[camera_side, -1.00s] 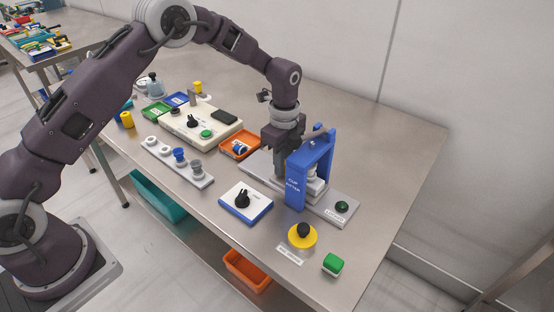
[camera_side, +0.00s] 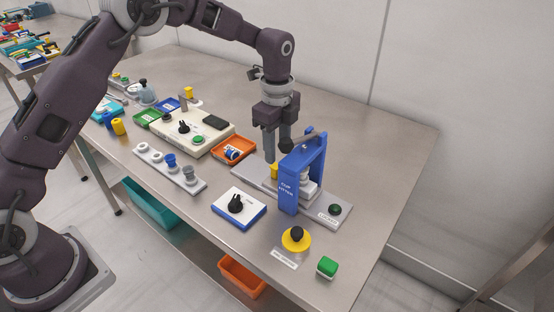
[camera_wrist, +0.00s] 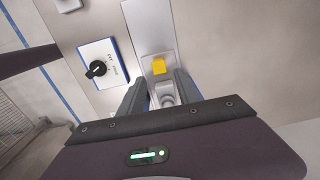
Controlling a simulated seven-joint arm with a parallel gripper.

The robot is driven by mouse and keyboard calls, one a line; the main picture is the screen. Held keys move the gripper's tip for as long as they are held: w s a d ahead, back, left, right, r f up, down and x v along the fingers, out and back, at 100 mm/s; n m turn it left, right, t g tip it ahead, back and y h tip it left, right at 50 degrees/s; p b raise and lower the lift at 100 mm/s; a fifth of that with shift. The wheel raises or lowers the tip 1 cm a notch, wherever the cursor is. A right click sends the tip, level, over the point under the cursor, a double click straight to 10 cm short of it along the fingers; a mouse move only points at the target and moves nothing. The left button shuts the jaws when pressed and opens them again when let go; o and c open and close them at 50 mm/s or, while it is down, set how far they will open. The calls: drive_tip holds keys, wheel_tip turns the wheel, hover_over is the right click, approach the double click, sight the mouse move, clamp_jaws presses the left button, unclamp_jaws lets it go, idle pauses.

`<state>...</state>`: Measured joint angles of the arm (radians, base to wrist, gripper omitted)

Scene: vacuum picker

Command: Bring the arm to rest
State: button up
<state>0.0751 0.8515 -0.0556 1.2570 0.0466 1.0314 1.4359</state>
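My gripper (camera_side: 277,155) points down above the back of the blue cup fitter press (camera_side: 289,188). In the wrist view its two fingers (camera_wrist: 160,98) stand apart, with no held object visible between them. A yellow block (camera_side: 274,172) sits on the fitter's grey base plate, below my fingers; it also shows in the wrist view (camera_wrist: 159,66). The fitter's dark lever handle (camera_side: 304,139) lies close to my fingers in the side view; I cannot tell whether they touch. White and grey stacked parts (camera_side: 306,187) stand inside the blue frame.
A blue-edged dial box (camera_side: 245,213), a yellow-based black knob (camera_side: 297,236) and a green button (camera_side: 327,267) stand in front. An orange tray (camera_side: 219,152), a cream control box (camera_side: 172,132) and a strip with cups (camera_side: 190,182) lie left. The table's right side is clear.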

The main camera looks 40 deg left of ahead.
drive_tip(key=shift+r, duration=0.2)
drive_tip(key=s+a+r+n+t, duration=0.3)
drive_tip(key=s+r+n, duration=0.5)
drive_tip(key=s+r, duration=0.75)
drive_tip(key=s+a+n+t, duration=0.1)
drive_tip(key=s+n, duration=0.4)
drive_tip(key=s, duration=0.4)
drive_tip(key=s+a+r+n+t, duration=0.1)
drive_tip(key=s+n, duration=0.4)
drive_tip(key=s, duration=0.4)
drive_tip(key=shift+s+r+t, duration=0.2)
drive_tip(key=shift+r+t, duration=0.1)
